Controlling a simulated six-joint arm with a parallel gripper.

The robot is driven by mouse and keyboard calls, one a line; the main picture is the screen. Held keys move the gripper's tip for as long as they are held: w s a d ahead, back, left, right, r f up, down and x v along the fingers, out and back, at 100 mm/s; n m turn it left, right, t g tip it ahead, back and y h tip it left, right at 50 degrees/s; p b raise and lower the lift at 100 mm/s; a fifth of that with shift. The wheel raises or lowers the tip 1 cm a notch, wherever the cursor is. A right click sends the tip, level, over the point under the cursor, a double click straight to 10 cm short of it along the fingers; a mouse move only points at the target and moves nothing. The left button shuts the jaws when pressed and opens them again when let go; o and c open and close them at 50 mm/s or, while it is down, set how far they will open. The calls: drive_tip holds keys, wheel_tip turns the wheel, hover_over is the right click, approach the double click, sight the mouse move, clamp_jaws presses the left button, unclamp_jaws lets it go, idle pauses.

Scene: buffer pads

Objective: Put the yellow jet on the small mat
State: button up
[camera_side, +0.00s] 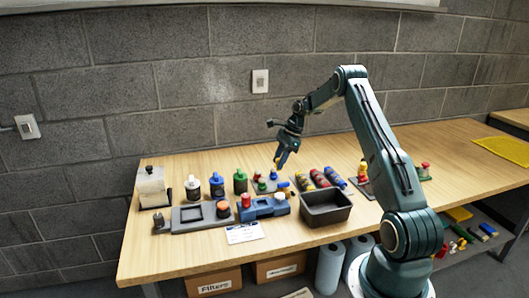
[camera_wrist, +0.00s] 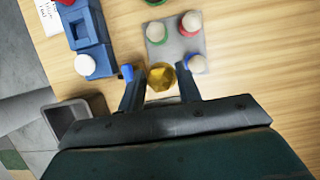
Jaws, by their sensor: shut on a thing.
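My gripper (camera_wrist: 160,82) is shut on the yellow jet (camera_wrist: 161,76), which shows as a gold round piece between the two fingers in the wrist view. In the side view my gripper (camera_side: 280,163) hangs above the table, pointing down; the jet is too small to make out clearly there. The small grey mat (camera_wrist: 174,52) lies below, beside the held jet in the wrist view. It carries a green jet (camera_wrist: 158,33), a red jet (camera_wrist: 190,24) and a blue jet (camera_wrist: 196,64). The mat's lower left corner looks bare, partly hidden by the yellow jet.
A dark open bin (camera_side: 326,207) stands right of the mat in the side view. A blue fixture (camera_side: 262,207) with red and white knobs is in front. Bottles (camera_side: 216,186) stand left, and several coloured cylinders (camera_side: 320,178) lie behind the bin.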

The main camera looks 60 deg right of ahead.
drive_tip(key=shift+f, duration=2.7)
drive_tip(key=shift+f, duration=1.15)
drive_tip(key=o, duration=1.1)
drive_tip(key=shift+c, duration=0.2)
drive_tip(key=v, duration=1.4)
drive_tip(key=shift+w, duration=0.1)
